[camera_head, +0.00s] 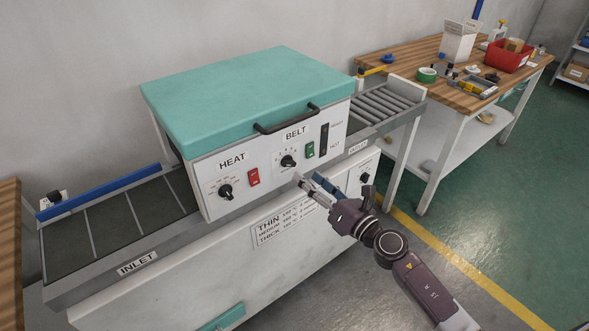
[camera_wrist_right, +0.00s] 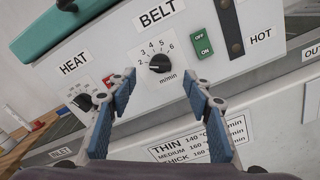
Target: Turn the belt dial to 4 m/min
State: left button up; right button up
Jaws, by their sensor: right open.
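The belt dial (camera_head: 288,161) is a black round knob on the white front panel, under the BELT label. In the right wrist view the belt dial (camera_wrist_right: 159,63) has a scale with numbers around 2 to 6 and "m/min" beside it. I cannot clearly tell which number its pointer marks. My right gripper (camera_head: 308,183) is in front of the panel, just below and right of the dial. Its two blue-padded fingers (camera_wrist_right: 158,80) are spread open with nothing between them, and the dial appears between and just above the fingertips. My left gripper is not in view.
The heat dial (camera_head: 225,191) and red switch (camera_head: 253,177) lie left of the belt dial; the green switch (camera_head: 310,149) is close on its right. The hood handle (camera_head: 287,119) juts out above. Another knob (camera_head: 364,178) sits lower right. Open floor lies in front.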

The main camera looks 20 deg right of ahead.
aim_at(292, 164)
jog(key=x, duration=0.7)
jog(key=shift+w+f, duration=0.1)
jog(key=shift+f, duration=0.05)
jog(key=shift+c, duration=0.4)
jog(key=c, duration=1.1)
